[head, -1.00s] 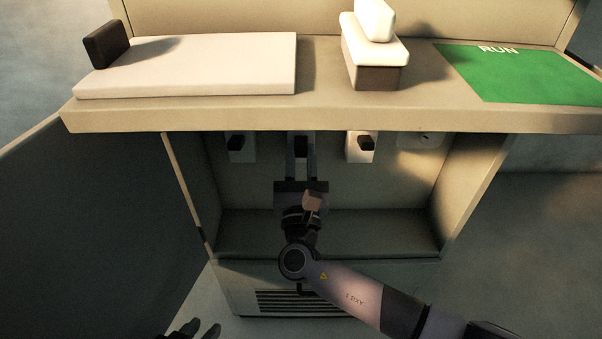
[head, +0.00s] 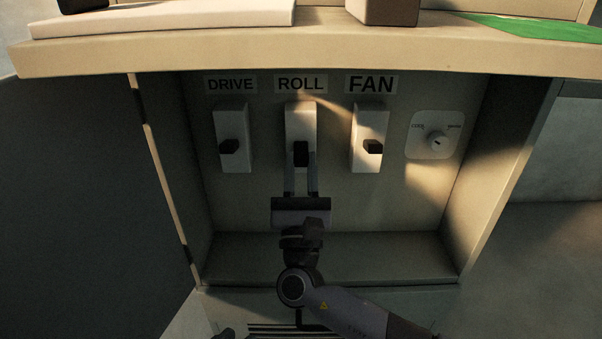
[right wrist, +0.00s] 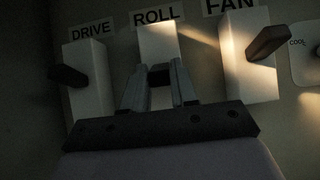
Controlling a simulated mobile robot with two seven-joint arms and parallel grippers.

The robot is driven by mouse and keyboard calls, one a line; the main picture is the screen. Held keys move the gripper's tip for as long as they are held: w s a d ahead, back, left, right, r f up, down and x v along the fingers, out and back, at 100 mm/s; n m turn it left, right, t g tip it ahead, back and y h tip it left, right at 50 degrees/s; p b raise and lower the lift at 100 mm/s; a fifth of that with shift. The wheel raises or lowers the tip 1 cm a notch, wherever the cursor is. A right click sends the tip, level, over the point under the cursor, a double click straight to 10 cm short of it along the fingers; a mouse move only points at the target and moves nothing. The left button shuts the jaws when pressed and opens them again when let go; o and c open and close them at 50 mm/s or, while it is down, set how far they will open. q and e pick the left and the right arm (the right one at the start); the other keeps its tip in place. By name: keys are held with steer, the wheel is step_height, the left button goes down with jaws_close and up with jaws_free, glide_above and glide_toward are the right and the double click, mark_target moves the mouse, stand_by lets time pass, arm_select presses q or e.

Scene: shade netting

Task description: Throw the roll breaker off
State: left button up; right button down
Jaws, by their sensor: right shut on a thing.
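The roll breaker (head: 301,120) is a white upright housing under the ROLL label, in the middle of three in the cabinet. Its black lever (head: 301,153) sits between the fingertips of my right gripper (head: 301,172), which comes from below and is shut on it. The lever shows slightly lower than the levers beside it; its exact tilt is hard to tell. In the right wrist view the fingers (right wrist: 160,85) flank the dark lever and partly hide the housing (right wrist: 158,40). Of my left gripper (head: 226,334) only a dark bit shows at the bottom edge.
The drive breaker (head: 232,120) stands left and the fan breaker (head: 369,122) right, both close to the roll one. A dial (head: 437,142) is further right. A shelf (head: 300,60) overhangs the cabinet above, and an open door (head: 80,190) stands left. The cabinet floor (head: 400,248) is clear.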

stand_by(0.3)
steer(key=c, duration=0.9)
jaws_free()
steer(key=shift+s+f, duration=0.1)
steer(key=shift+p+v, duration=0.35)
steer(key=shift+v, duration=3.1)
